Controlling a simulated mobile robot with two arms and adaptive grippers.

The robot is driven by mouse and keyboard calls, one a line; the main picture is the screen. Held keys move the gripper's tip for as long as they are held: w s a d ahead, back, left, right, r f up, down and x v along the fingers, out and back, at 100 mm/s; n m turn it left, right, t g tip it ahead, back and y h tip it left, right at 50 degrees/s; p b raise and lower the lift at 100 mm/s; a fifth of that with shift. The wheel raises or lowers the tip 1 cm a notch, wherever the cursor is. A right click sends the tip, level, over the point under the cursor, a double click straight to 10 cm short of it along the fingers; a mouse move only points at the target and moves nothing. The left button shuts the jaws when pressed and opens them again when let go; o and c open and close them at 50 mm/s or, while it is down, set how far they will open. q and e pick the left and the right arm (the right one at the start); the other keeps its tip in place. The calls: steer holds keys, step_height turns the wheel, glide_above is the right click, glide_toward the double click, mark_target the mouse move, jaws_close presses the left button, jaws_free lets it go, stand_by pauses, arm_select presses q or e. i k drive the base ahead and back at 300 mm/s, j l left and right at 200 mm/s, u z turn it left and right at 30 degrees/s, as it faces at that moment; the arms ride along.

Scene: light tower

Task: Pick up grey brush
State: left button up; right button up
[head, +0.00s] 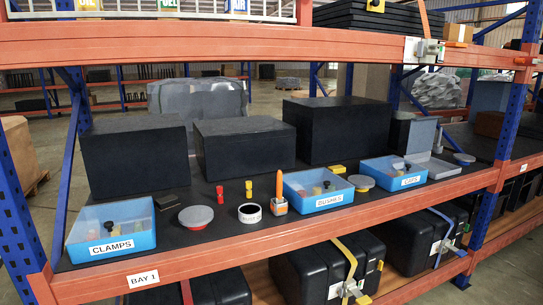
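No thing can be clearly told as the grey brush. A grey round disc on a red base (196,216) lies on the shelf, right of the CLAMPS bin. A similar grey disc with a yellow base (362,183) lies between the two right bins, and another grey disc (464,158) lies at the far right. An upright orange-handled tool with a grey-white lower part (279,195) stands left of the BUSHES bin. A small grey upright piece (437,140) shows by an open grey case (430,162). Neither of my grippers is in view.
Blue bins labelled CLAMPS (110,247), BUSHES (325,202) and CLIPS (405,182) line the front of the dark shelf. A white tape roll (250,214) and small red and yellow pieces stand between. Black boxes fill the back. An orange beam (260,44) runs overhead.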

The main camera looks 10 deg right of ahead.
mark_target(439, 137)
steer(key=i+l+z, duration=0.35)
steer(key=i+l, duration=0.35)
steer(key=l, duration=0.4)
steer(key=i+l+z, duration=0.35)
steer(key=i+l, duration=0.45)
steer(key=i+l+z, duration=0.3)
steer(key=i+l, duration=0.45)
steer(key=i, duration=0.15)
steer(key=i+l, duration=0.1)
steer(key=l, duration=0.2)
steer(key=i+l+u, duration=0.15)
steer(key=l, duration=0.5)
steer(key=i+u, duration=0.05)
